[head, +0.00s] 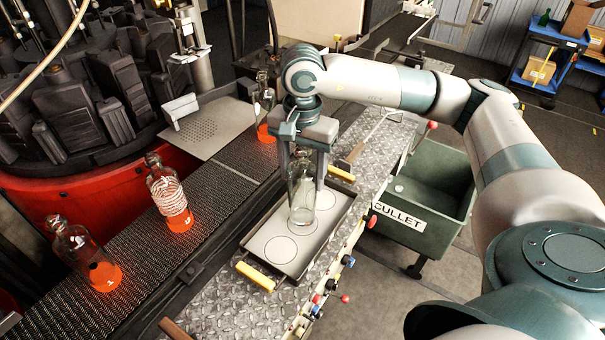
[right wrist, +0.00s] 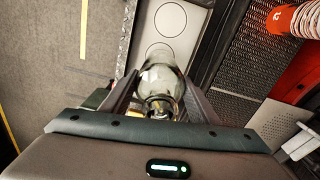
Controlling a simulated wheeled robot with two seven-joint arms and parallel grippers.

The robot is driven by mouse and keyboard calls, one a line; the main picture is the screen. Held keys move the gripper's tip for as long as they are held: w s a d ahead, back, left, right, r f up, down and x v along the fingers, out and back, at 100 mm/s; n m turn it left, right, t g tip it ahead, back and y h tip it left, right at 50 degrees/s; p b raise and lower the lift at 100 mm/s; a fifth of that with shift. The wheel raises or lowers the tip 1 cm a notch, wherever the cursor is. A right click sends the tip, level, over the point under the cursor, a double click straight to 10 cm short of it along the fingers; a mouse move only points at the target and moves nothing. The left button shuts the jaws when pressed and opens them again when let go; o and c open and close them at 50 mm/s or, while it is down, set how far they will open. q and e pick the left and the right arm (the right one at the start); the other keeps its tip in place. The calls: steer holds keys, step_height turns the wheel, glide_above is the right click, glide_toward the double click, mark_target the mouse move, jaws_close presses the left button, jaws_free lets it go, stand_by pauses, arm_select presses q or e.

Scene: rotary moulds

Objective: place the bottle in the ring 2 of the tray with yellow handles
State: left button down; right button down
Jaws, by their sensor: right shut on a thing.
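The tray with yellow handles (head: 262,226) lies on the metal-plated bench, with yellow handles at its near end (head: 255,275) and far end (head: 341,173). Printed rings show on its white floor; the nearest ring (head: 281,249) is empty. My right gripper (head: 304,182) points down and is shut on a clear glass bottle (head: 302,203). The bottle is upright, its base at the middle ring and partly covering it. I cannot tell whether the base touches the tray. The right wrist view shows the bottle (right wrist: 160,80) between the fingers and two rings beyond it. My left gripper is out of view.
Bottles with glowing orange bases stand on the dark conveyor: one at the near left (head: 85,255), one in the middle (head: 169,195), one farther back (head: 264,105). A green CULLET bin (head: 430,190) stands right of the bench. Valve knobs (head: 330,288) line the bench edge.

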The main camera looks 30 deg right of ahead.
steer(key=shift+f+p, duration=0.35)
steer(key=shift+f, duration=0.5)
steer(key=shift+f+b, duration=0.2)
steer(key=shift+b, duration=0.15)
steer(key=c, duration=0.7)
jaws_free()
steer(key=shift+r+p, duration=0.25)
steer(key=shift+p, duration=0.05)
